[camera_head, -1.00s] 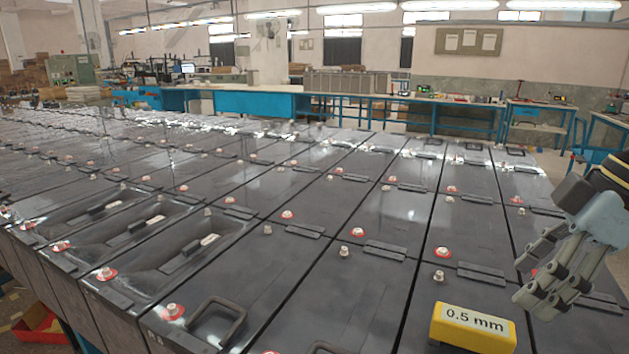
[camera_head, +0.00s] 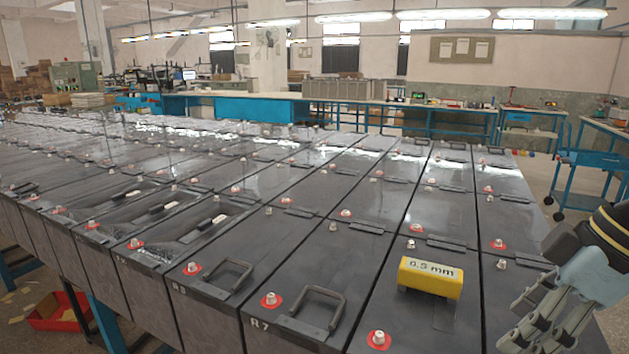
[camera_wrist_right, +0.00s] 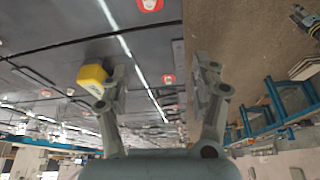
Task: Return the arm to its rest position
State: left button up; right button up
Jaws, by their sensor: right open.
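My right gripper (camera_head: 512,325) is at the right edge of the head view, beside the battery rows (camera_head: 355,270). Its fingers are apart with nothing between them, and the right wrist view (camera_wrist_right: 160,85) shows the same gap. A yellow block labelled 0.5 mm (camera_head: 430,278) rests on a battery top, left of the gripper and apart from it in the head view. In the right wrist view the block (camera_wrist_right: 92,75) appears behind the left finger, partly hidden by it. My left gripper is not in view.
Batteries with raised handles (camera_head: 312,308) and red-ringed terminals (camera_head: 378,338) fill the foreground. A red bin (camera_head: 60,312) sits low at the left. A blue cart (camera_head: 590,170) stands at the right, with open floor near it. Blue workbenches (camera_head: 235,106) line the back.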

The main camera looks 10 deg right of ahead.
jog(key=s+a+f+m+t+h, duration=0.1)
jog(key=s+f+m+h, duration=0.1)
jog(key=s+f+m, duration=0.45)
jog(key=s+a+f+m+h, duration=0.1)
jog(key=s+m+h, duration=0.15)
jog(key=s, duration=0.65)
jog(key=s+d+f+g+b, duration=0.15)
jog(key=f+b, duration=0.25)
jog(key=f, duration=1.2)
jog(key=d+f+b, duration=0.2)
jog(key=f+b, duration=0.1)
jog(key=f, duration=1.4)
pick_arm(q)
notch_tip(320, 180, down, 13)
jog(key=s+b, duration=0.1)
jog(key=b, duration=0.5)
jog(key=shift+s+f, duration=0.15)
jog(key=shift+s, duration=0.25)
pick_arm(e)
jog(key=s+f+g, duration=0.1)
jog(key=s+f, duration=1.7)
jog(key=f, duration=0.5)
jog(key=shift+s+d+m, duration=0.3)
jog(key=shift+s+d, duration=0.1)
jog(key=shift+y, duration=0.25)
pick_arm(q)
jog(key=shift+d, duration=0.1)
pick_arm(e)
jog(key=shift+d+r, duration=0.1)
